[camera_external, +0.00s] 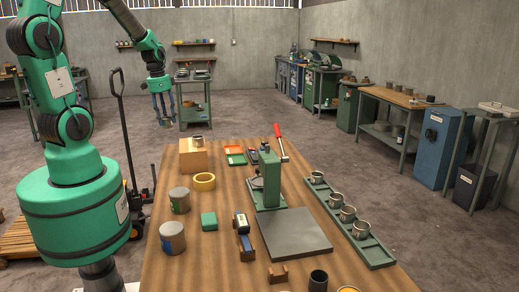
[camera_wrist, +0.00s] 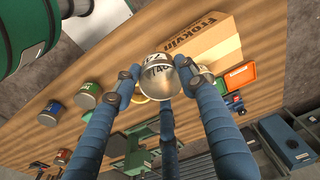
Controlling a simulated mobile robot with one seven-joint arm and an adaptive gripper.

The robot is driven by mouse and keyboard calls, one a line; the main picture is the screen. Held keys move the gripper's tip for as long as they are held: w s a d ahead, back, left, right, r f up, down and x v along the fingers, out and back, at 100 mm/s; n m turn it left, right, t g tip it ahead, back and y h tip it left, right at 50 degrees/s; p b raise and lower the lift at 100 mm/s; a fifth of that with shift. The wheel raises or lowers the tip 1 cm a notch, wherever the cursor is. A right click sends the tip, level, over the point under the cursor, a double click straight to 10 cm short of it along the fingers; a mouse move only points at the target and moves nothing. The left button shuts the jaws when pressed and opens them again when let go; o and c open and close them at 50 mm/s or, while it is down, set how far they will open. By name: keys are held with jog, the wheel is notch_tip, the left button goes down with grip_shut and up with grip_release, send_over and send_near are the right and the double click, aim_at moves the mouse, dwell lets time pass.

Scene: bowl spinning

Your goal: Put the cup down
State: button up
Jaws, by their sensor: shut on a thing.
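My gripper (camera_wrist: 160,80) has blue fingers closed around a shiny metal cup (camera_wrist: 158,70) in the wrist view. The cup has dark lettering on its side and shows between the fingertips; the fingers partly cover it. In the external view my gripper (camera_external: 162,108) hangs in the air beyond the far left part of the table; the cup cannot be made out there. The box (camera_wrist: 205,40) also shows in the wrist view.
A green rack (camera_external: 375,250) holds several metal cups at the right. A grey plate (camera_external: 293,232) lies before the press.

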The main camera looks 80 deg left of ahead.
notch_tip(320, 180, down, 7)
dwell(0.3)
jog(key=shift+w+a, duration=0.1)
jog(key=w+a, duration=0.3)
jog(key=a, duration=0.1)
jog(key=w+a+f, duration=0.1)
jog(key=w+a, duration=0.2)
jog(key=w, duration=0.1)
jog(key=w+a, duration=0.3)
jog(key=a, duration=0.1)
jog(key=shift+w+a+f+p, duration=0.25)
jog(key=shift+w+a+p, duration=0.05)
jog(key=shift+w+p, duration=0.05)
jog(key=shift+f, duration=0.1)
jog(key=shift+f, duration=1.65)
jog(key=shift+f, duration=0.1)
jog(key=o, duration=1.1)
